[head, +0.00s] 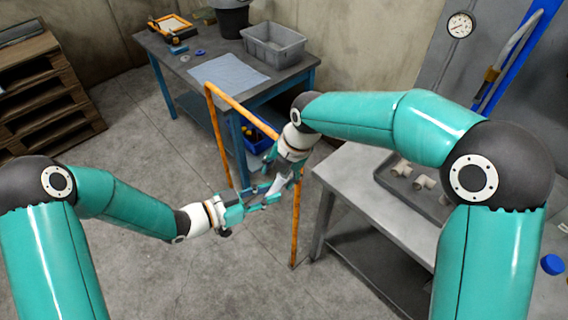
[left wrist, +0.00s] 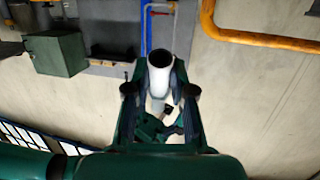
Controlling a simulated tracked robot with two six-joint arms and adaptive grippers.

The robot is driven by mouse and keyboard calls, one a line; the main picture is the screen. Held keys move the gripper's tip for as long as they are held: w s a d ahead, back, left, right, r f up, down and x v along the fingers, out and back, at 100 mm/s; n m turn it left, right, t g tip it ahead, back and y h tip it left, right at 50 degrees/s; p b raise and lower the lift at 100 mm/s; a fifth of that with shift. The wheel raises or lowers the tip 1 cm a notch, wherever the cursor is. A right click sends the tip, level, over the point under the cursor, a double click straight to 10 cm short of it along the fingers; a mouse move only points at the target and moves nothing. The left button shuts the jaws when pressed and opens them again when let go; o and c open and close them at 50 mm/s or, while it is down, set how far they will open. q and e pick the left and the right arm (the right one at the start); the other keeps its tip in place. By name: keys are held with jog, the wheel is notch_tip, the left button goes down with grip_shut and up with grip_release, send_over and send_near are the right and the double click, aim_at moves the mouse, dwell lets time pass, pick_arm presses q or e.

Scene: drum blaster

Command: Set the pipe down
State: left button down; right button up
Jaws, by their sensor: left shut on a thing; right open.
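A short white pipe (left wrist: 160,72) with a dark open end stands between the fingers of my left gripper (left wrist: 160,92) in the left wrist view. In the head view the pipe (head: 277,186) is small and partly covered by the grippers. My left gripper (head: 264,196) is shut on it, in the air near the middle of the picture. My right gripper (head: 279,172) is open and close beside the pipe, just above the left one. Whether its fingers touch the pipe is hard to tell.
An orange rail frame (head: 213,130) stands around the grippers. A grey metal table (head: 347,179) at right bears a tray of white fittings (head: 424,183). A dark workbench (head: 182,56) at the back bears a grey bin (head: 272,44) and a pale cloth (head: 229,75). Pallets (head: 45,95) stand at left.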

jog(key=shift+a+f, duration=0.1)
jog(key=shift+f, duration=0.3)
jog(key=shift+c, duration=0.3)
jog(key=c, duration=0.8)
pick_arm(q)
jog(key=shift+s+d, duration=0.1)
jog(key=shift+d, duration=0.05)
pick_arm(e)
jog(key=shift+w+a+r, duration=0.1)
jog(key=shift+a, duration=0.05)
grip_shut()
pick_arm(q)
jog(key=c, duration=1)
grip_release()
jog(key=shift+o, duration=0.5)
